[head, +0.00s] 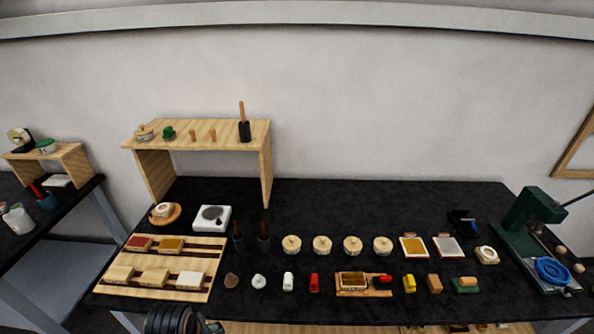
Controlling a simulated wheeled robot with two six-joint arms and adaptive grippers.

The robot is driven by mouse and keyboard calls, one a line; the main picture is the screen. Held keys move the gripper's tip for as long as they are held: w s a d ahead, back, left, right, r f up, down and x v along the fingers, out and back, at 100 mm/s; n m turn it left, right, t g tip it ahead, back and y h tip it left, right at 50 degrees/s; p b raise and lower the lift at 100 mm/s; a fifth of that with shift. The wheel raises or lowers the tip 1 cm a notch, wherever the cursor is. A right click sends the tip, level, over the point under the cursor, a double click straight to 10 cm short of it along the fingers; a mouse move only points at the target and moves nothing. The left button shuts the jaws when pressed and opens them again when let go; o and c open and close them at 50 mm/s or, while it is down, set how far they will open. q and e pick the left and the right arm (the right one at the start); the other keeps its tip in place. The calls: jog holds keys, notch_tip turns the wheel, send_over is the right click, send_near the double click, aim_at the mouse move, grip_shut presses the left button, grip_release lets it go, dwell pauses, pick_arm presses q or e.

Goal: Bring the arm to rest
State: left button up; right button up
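A black ribbed part (170,320), which looks like a piece of my own arm, shows at the bottom edge, left of the middle, in front of the black workbench (340,215). No fingertips show there. Neither my left nor my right gripper can be made out in the head view, so what they hold is hidden.
A wooden shelf (210,133) stands at the back left, and a slatted tray (145,287) with several blocks lies in front. Round lidded boxes (322,245) and small coloured items line the middle. A green press (530,210) stands at the right.

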pick_arm(q)
jog(key=s+a+r+m+t, duration=0.1)
jog(key=s+r+m, duration=0.25)
jog(key=m, duration=0.35)
jog(key=s+a+f+b, duration=0.1)
jog(key=f+b, duration=0.1)
jog(key=f, duration=1)
jog(key=s+a+f+g+b, duration=0.1)
jog(key=s+f+b, duration=0.1)
jog(key=f, duration=0.9)
jog(key=s+a+f+b, duration=0.1)
jog(key=f+b, duration=0.1)
jog(key=f, duration=1)
jog(key=s+a+f+g+b, duration=0.1)
jog(key=s+f+b, duration=0.3)
jog(key=s+f, duration=1.4)
jog(key=shift+a+f, duration=0.15)
jog(key=shift+f, duration=0.15)
pick_arm(e)
notch_tip(320, 180, down, 10)
jog(key=w, duration=0.1)
jog(key=shift+a+f, duration=0.15)
pick_arm(q)
jog(key=shift+w, duration=0.1)
pick_arm(e)
jog(key=shift+w, duration=0.1)
